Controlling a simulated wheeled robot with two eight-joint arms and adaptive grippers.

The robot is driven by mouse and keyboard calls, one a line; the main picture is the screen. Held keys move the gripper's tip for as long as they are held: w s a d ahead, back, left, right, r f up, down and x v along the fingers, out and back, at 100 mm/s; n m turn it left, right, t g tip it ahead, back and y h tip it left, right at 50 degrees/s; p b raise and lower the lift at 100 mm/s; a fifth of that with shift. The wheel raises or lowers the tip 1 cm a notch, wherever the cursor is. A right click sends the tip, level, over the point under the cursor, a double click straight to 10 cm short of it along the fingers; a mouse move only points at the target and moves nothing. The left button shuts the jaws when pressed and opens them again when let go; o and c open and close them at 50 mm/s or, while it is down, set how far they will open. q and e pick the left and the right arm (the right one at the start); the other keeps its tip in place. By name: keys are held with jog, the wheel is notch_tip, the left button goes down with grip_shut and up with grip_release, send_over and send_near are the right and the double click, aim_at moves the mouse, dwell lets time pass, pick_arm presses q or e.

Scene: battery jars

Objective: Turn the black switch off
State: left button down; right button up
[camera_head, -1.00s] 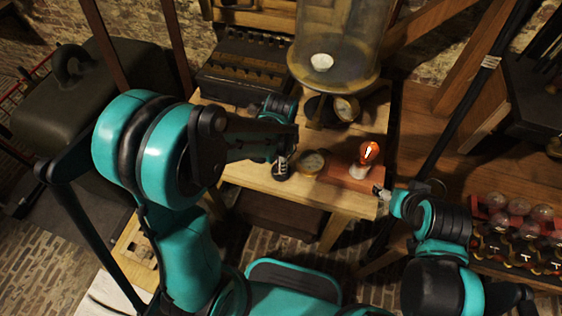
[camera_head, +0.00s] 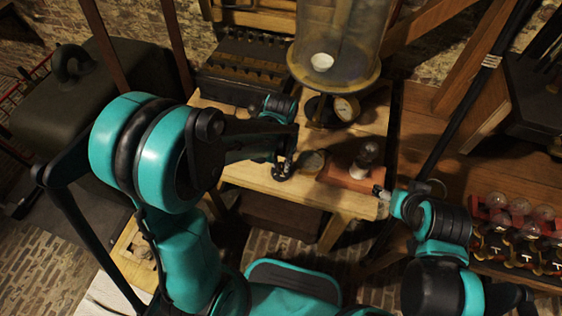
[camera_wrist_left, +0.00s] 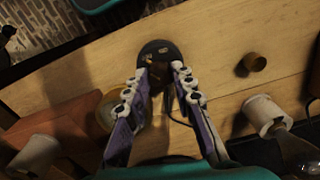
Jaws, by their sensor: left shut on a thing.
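The black switch (camera_head: 282,174) has a round black base and stands on the wooden table. In the left wrist view the switch base (camera_wrist_left: 158,48) shows just beyond my fingertips. My left gripper (camera_wrist_left: 160,74) is shut on the switch's dark lever between its two fingers. In the head view my left gripper (camera_head: 284,158) is partly hidden by its own arm. The switch's exact lever angle is hard to tell. The bulb (camera_head: 368,153) is dark on its reddish wooden base (camera_head: 345,178). My right gripper (camera_head: 380,191) is at the table's right edge, too small to read.
A round gauge (camera_head: 312,162) stands between the switch and the bulb. A big glass jar (camera_head: 340,45) stands behind on a stand with another dial (camera_head: 346,107). The left wrist view shows a cork (camera_wrist_left: 255,62) and a white cylinder (camera_wrist_left: 262,112) on the table.

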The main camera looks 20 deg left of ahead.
aim_at(281, 165)
pick_arm(q)
jog(key=shift+n, duration=0.8)
jog(key=c, duration=1.3)
grip_release()
jog(key=shift+o, duration=0.2)
notch_tip(281, 165, up, 12)
